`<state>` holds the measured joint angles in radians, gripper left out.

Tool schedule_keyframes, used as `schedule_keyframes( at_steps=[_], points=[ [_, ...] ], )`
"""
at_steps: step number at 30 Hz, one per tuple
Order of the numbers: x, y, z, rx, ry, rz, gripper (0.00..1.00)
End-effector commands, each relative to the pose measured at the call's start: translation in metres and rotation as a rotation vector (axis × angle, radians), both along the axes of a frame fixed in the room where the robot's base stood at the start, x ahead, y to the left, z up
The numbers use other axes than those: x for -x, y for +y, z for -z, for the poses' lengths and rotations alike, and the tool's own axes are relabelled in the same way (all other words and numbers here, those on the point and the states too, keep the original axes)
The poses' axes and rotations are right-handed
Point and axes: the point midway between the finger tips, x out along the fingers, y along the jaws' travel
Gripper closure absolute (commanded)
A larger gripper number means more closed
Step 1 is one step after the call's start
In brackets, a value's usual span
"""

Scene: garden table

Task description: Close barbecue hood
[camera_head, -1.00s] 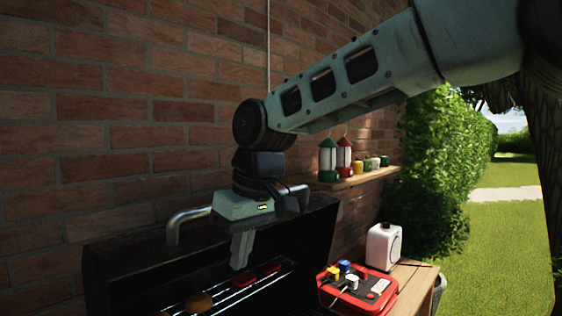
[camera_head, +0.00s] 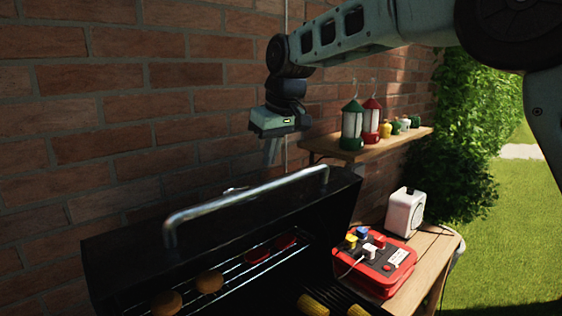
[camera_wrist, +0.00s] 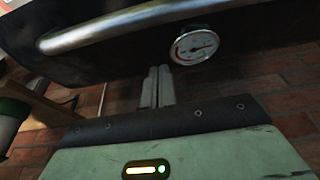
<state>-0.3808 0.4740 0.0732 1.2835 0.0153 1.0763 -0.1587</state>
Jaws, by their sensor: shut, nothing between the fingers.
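The black barbecue hood (camera_head: 115,262) stands open, tilted back towards the brick wall. Its silver bar handle (camera_head: 245,199) runs along the raised edge. In the wrist view, the hood's dark outer face (camera_wrist: 255,42) shows with the handle (camera_wrist: 120,27) and a round white thermometer (camera_wrist: 194,46). My gripper (camera_head: 270,152) is shut and empty, pointing down beyond the handle, on the wall side of the hood. Its fingers (camera_wrist: 157,86) show close together below the thermometer in the wrist view. I cannot tell whether they touch the hood.
Burger patties (camera_head: 208,282), red pieces and corn (camera_head: 313,304) lie on the grill. A red box with plugs (camera_head: 375,265) and a white device (camera_head: 405,212) stand on the right side table. A wall shelf (camera_head: 385,144) with lanterns is close right of my gripper.

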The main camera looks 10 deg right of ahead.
Motion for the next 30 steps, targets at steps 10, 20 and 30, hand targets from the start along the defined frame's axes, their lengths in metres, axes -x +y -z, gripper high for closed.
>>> schedule_keyframes(
  at_steps=[10, 20, 30],
  points=[
    [0.015, -0.010, 0.021, 0.001, -0.001, 0.000, 1.00],
    [0.027, -0.018, 0.024, 0.000, 0.000, 0.000, 1.00],
    [0.027, -0.018, 0.025, -0.002, -0.002, 0.000, 1.00]
  ],
)
